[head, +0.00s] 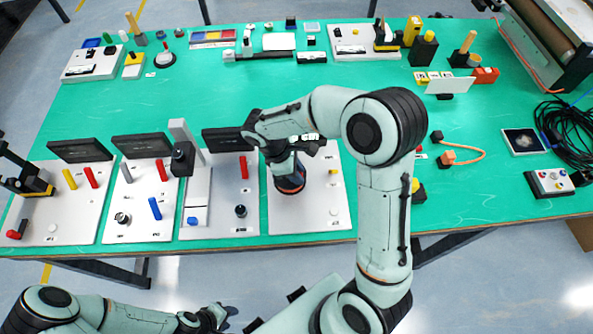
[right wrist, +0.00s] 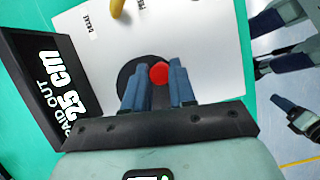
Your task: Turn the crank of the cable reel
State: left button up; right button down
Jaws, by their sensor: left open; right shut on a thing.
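The cable reel is on the white board (head: 311,215) under my right arm. Its dark drum with an orange-red edge (head: 291,187) shows just below my right gripper (head: 289,170). In the right wrist view the black disc (right wrist: 126,76) lies flat on the board, and the crank's red knob (right wrist: 159,73) sits between the fingertips of my right gripper (right wrist: 160,85), which is shut on it. The crank arm is hidden by the fingers. A display (right wrist: 45,85) beside it reads "PAID OUT 25 cm". My left gripper (head: 222,314) is open and empty, low in front of the table.
A yellow lever (right wrist: 117,8) stands on the same board, near the label "BRAKE". To the left are other white boards (head: 222,215) with coloured handles and black displays (head: 143,146). An orange plug with a cable (head: 449,157) lies to the right. The green table middle (head: 180,100) is clear.

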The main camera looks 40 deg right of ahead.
jog(key=c, duration=0.9)
grip_release()
pick_arm(q)
jog(key=shift+w+r+p, duration=0.85)
jog(key=shift+w+r, duration=0.25)
jog(key=shift+r, duration=0.05)
pick_arm(e)
jog(key=v, duration=1.3)
jog(key=shift+r, duration=0.2)
pick_arm(q)
jog(key=shift+s, duration=0.1)
